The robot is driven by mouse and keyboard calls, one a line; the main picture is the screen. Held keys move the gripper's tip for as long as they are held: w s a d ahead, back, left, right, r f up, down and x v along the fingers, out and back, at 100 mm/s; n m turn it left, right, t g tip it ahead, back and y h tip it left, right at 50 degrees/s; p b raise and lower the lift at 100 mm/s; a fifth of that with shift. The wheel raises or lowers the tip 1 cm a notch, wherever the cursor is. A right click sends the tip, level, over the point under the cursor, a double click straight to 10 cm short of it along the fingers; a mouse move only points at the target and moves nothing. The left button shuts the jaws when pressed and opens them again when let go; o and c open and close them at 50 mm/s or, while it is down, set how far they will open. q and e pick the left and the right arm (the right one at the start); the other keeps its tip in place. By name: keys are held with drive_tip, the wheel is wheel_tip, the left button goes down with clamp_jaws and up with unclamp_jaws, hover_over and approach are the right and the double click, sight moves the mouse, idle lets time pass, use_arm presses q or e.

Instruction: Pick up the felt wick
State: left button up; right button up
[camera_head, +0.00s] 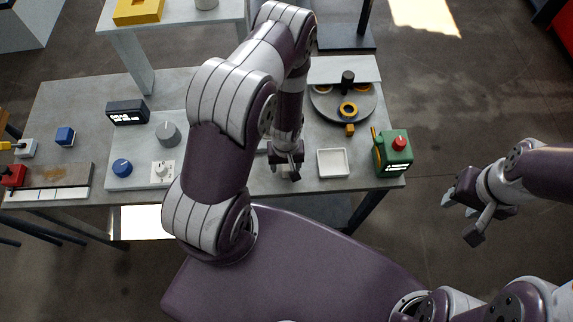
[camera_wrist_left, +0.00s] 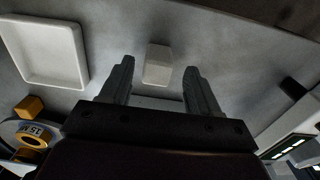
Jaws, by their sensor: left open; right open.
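A small pale block, which looks like the felt wick (camera_wrist_left: 158,65), lies on the grey table. In the left wrist view it is just ahead of the gap between my left gripper's fingers (camera_wrist_left: 158,85), apart from both. In the head view my left gripper (camera_head: 287,173) is low over the table's front part, left of the white tray, and largely hides the wick there. The left gripper is open and empty. My right gripper (camera_head: 464,208) is open and empty, off the table's right side over the floor.
A shallow white tray (camera_head: 333,163) sits right of my left gripper; it also shows in the left wrist view (camera_wrist_left: 82,62). A green box with a red button (camera_head: 394,152) stands at the right edge. A round grey plate with orange rings (camera_head: 325,103) is behind. Knobs crowd the left.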

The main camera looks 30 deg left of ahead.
use_arm(q)
drive_tip(key=shift+s+d+f, duration=0.1)
drive_tip(key=shift+d+f, duration=0.05)
drive_tip(key=shift+f, duration=0.4)
drive_tip(key=shift+d+f, duration=0.15)
drive_tip(key=shift+f, duration=0.35)
drive_tip(key=shift+a, duration=0.1)
drive_tip(key=c, duration=1)
drive_tip(key=shift+r, duration=0.1)
